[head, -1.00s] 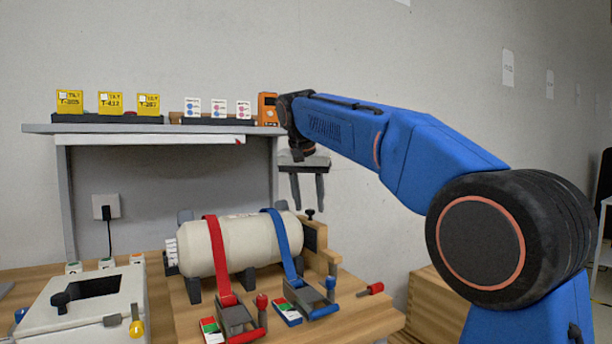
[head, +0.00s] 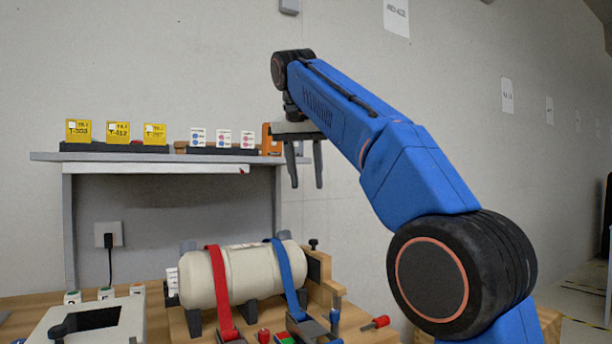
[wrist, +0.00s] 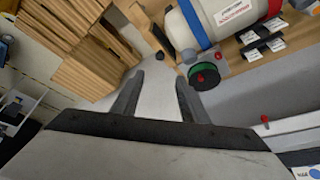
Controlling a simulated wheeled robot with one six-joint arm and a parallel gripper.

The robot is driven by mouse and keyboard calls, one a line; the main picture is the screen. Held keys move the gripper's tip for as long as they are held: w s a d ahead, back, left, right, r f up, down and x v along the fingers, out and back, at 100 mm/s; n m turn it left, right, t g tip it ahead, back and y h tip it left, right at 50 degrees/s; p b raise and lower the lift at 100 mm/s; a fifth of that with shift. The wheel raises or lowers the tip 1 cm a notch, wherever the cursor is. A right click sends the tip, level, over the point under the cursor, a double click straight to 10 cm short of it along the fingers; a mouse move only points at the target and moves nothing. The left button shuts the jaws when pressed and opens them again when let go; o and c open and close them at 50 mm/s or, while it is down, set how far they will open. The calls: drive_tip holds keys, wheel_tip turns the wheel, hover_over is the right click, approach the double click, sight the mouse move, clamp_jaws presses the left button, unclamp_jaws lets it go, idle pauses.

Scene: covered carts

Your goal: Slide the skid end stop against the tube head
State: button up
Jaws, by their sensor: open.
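The cream tube (head: 240,275) lies on the wooden skid under a red strap and a blue strap (head: 287,275). Its right-hand head faces the wooden end stop (head: 319,268), an upright block with a black knob (head: 313,244) by its top. I cannot tell whether stop and head touch. My gripper (head: 306,184) is open and empty, pointing down, well above the stop and apart from it. In the wrist view my open fingers (wrist: 157,98) show with nothing between them, and part of the tube (wrist: 185,30) is at the top.
A grey shelf (head: 170,157) behind the tube carries yellow tags (head: 117,132), white cards and an orange device (head: 271,140) close to my gripper. A light box (head: 95,325) stands at the front left. Red-handled parts (head: 376,323) stick out near the skid front.

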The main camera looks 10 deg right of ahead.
drive_tip(key=shift+s+r, duration=0.1)
drive_tip(key=shift+r, duration=0.15)
drive_tip(key=shift+f, duration=0.1)
drive_tip(key=c, duration=0.7)
drive_tip(key=w+d+f+n+y, duration=0.1)
drive_tip(key=d, duration=0.1)
drive_tip(key=w+d+f+n+y, duration=0.1)
drive_tip(key=d+f+n, duration=0.1)
drive_tip(key=d, duration=0.1)
drive_tip(key=w+d+f+n+g+y, duration=0.1)
drive_tip(key=d+f, duration=0.1)
drive_tip(key=d, duration=0.1)
drive_tip(key=shift+f+y, duration=0.1)
drive_tip(key=shift+y, duration=0.2)
clamp_jaws()
drive_tip(key=w+d+f+n+y, duration=0.1)
drive_tip(key=d+f+n+y, duration=0.1)
drive_tip(key=d+n+y, duration=0.35)
drive_tip(key=w+a+f+m+h, duration=0.1)
drive_tip(key=w+a+f, duration=0.1)
drive_tip(key=a+f, duration=0.4)
drive_tip(key=shift+w+f, duration=0.15)
drive_tip(key=shift+f, duration=1.05)
